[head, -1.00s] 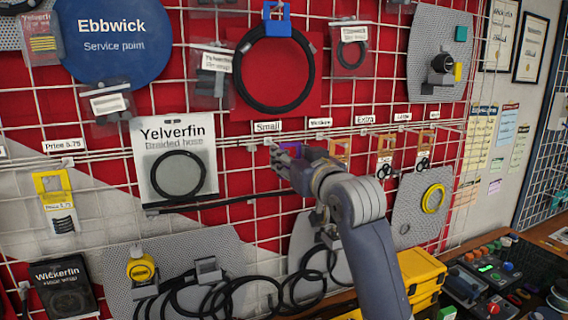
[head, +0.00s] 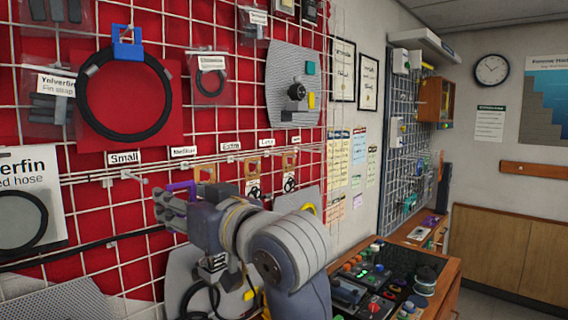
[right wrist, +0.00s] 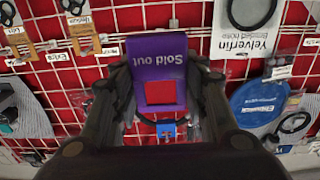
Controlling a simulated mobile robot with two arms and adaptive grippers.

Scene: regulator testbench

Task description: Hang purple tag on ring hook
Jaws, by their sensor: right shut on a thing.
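The purple tag (right wrist: 157,66) reads "Sold out" upside down in the right wrist view and has a square opening through which red board shows. My right gripper (right wrist: 158,88) is shut on it, with a finger on each side. In the head view the tag (head: 182,186) shows as a small purple edge at the fingertips of my right gripper (head: 166,200), in front of the grid wall. A bare metal hook (head: 134,177) under the "Small" label (head: 124,157) sticks out just left of the tag, apart from it in the picture. My left gripper is out of view.
A large black ring (head: 163,105) hangs from a blue holder (head: 127,45) above. A hose pack (head: 22,205) hangs at left. A bench with a control panel (head: 378,285) stands at lower right.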

